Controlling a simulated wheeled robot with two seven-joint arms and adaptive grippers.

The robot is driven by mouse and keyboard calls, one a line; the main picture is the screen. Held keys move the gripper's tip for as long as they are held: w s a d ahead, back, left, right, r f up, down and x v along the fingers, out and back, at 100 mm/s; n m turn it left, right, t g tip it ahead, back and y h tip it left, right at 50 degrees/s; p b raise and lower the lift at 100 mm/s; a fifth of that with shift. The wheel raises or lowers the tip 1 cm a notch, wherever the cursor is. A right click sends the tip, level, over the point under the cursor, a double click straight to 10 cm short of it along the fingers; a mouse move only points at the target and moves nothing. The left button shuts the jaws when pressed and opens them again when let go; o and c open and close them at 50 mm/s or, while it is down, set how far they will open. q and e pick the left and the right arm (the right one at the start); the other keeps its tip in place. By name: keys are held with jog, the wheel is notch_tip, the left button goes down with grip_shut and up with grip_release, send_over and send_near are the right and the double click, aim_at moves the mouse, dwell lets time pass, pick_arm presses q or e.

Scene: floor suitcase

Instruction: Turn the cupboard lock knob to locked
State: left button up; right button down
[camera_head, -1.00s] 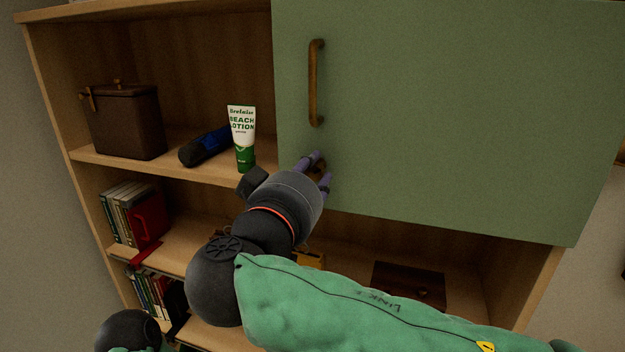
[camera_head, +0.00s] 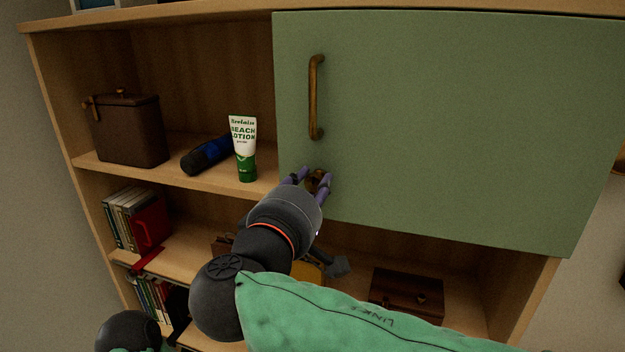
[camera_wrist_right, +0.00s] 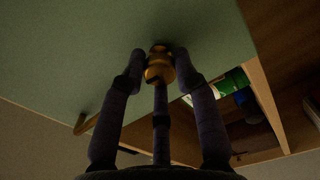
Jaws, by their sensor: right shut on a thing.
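The green cupboard door (camera_head: 450,110) is closed, with a long brass handle (camera_head: 315,97) near its left edge. A small brass lock knob (camera_head: 318,178) sits below the handle, near the door's lower left corner. My right gripper (camera_head: 313,180) is shut on the knob. In the right wrist view the knob (camera_wrist_right: 158,66) stands between my purple fingers (camera_wrist_right: 158,72), against the green door (camera_wrist_right: 100,45). My fingers partly hide the knob, and I cannot read its lock position. My left gripper is not in view; a dark rounded part of mine shows at lower left.
Books (camera_head: 133,218) and a wooden box (camera_head: 407,290) are on the shelf below. The space before the door's right side is clear.

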jog(key=shift+r+n+p, duration=0.2)
jog(key=shift+n+p, duration=0.15)
jog(key=shift+n, duration=0.55)
jog(key=shift+f, duration=0.1)
jog(key=c, duration=0.9)
grip_release()
jog(key=shift+a, duration=0.1)
jog(key=shift+c, duration=0.2)
jog(key=shift+a+f, duration=0.1)
jog(key=shift+a, duration=0.05)
jog(key=v, duration=1.1)
jog(key=shift+s, duration=0.4)
jog(key=shift+a, duration=0.1)
